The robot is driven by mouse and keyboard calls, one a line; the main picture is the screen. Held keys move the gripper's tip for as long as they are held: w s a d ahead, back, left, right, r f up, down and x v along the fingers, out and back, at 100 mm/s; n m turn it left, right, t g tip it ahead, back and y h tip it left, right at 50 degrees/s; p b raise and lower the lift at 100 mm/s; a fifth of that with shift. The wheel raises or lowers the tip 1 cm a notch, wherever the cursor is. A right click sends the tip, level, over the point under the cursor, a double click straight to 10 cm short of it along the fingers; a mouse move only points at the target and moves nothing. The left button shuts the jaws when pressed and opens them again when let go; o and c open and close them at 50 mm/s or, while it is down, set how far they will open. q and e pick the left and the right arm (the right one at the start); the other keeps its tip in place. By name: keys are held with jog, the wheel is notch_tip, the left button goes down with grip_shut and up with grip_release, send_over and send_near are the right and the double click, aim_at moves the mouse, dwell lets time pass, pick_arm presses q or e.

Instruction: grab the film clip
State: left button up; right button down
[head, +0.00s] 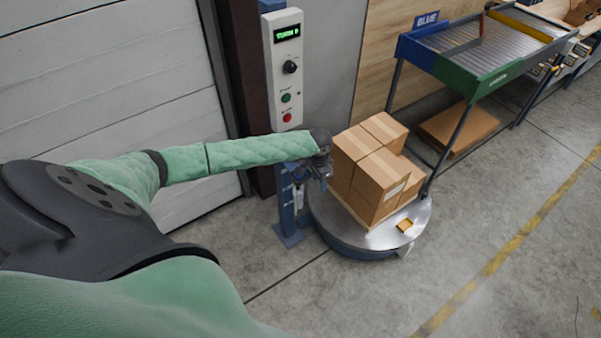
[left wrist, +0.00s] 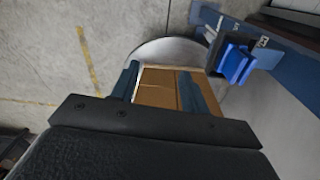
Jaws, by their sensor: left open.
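A bright blue clip-like piece (left wrist: 236,63), which looks like the film clip, sits on a blue post in the left wrist view. My left gripper (head: 313,176) is open and empty beside the blue post in the head view. In the left wrist view the two fingers of my left gripper (left wrist: 163,75) are spread apart, with the blue piece outside them to the right. In the head view I cannot clearly make out the clip near the gripper. My right gripper is not in view.
Stacked cardboard boxes (head: 376,166) stand on a round metal turntable (head: 350,238), with a small yellow item (head: 405,225) near its rim. A control post (head: 285,75) reading "TURN 0" stands behind. A roller conveyor (head: 490,45) is at the right. The floor in front is clear.

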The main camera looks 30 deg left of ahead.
pick_arm(q)
notch_tip(320, 180, up, 3)
jog(key=n, duration=0.1)
send_over(301, 166)
jog(key=shift+d+y, duration=0.25)
jog(key=shift+y, duration=0.05)
jog(key=shift+w+a+f+n, duration=0.1)
jog(key=shift+a+n, duration=0.15)
jog(key=shift+n, duration=0.05)
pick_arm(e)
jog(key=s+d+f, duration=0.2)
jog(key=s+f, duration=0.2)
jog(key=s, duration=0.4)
pick_arm(q)
jog(key=shift+f+b, duration=1.25)
jog(key=shift+f, duration=0.2)
jog(key=f+b, duration=0.2)
jog(key=f, duration=0.1)
jog(key=f+b, duration=0.1)
jog(key=b, duration=0.1)
jog(key=shift+s+f, duration=0.25)
jog(key=shift+s, duration=0.1)
jog(key=shift+f, duration=0.1)
jog(key=c, duration=1)
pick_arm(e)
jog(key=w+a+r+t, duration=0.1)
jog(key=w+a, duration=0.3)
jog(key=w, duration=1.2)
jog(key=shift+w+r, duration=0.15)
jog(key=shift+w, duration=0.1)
